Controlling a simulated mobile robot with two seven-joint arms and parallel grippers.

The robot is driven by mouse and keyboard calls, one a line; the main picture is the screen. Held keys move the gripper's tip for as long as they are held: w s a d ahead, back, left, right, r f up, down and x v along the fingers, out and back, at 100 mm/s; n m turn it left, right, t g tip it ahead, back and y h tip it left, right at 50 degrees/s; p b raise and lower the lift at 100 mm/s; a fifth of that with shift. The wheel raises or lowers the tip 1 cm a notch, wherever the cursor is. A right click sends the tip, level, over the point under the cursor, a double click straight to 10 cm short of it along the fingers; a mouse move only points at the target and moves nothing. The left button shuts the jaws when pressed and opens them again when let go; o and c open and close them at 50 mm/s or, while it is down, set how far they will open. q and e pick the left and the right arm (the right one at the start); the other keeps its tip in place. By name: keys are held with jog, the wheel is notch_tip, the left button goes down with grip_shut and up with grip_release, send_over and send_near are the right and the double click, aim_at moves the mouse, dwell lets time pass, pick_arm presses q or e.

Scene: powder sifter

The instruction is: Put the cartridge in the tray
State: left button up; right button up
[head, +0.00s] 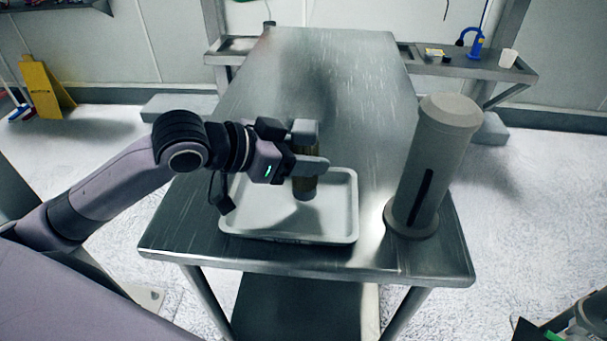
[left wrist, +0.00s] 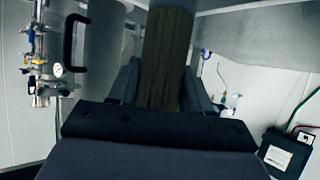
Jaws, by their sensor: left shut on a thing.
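The cartridge (head: 305,185) is a brownish cylinder, held upright by my left gripper (head: 308,165). My left gripper is shut on it, one finger across its front. The cartridge also shows in the left wrist view (left wrist: 167,55), between the fingers. The tray (head: 342,222) is shallow and pale grey, on the metal table near its front edge. In the head view the cartridge overlaps the tray's interior; I cannot tell whether its lower end touches the tray floor.
A tall grey cylindrical housing (head: 438,150) with a dark slot stands on the table (head: 340,75) right of the tray. The back of the table is clear. A wall shelf behind holds a blue device (head: 475,45) and a white cup (head: 508,58). A yellow floor sign (head: 42,90) stands far left.

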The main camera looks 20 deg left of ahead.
pick_arm(q)
jog(key=shift+f, duration=2.05)
jog(key=shift+f, duration=0.15)
jog(key=o, duration=1.2)
jog(key=shift+c, duration=0.2)
jog(key=b+v, duration=0.1)
jog(key=v, duration=1.1)
jog(key=shift+b, duration=0.3)
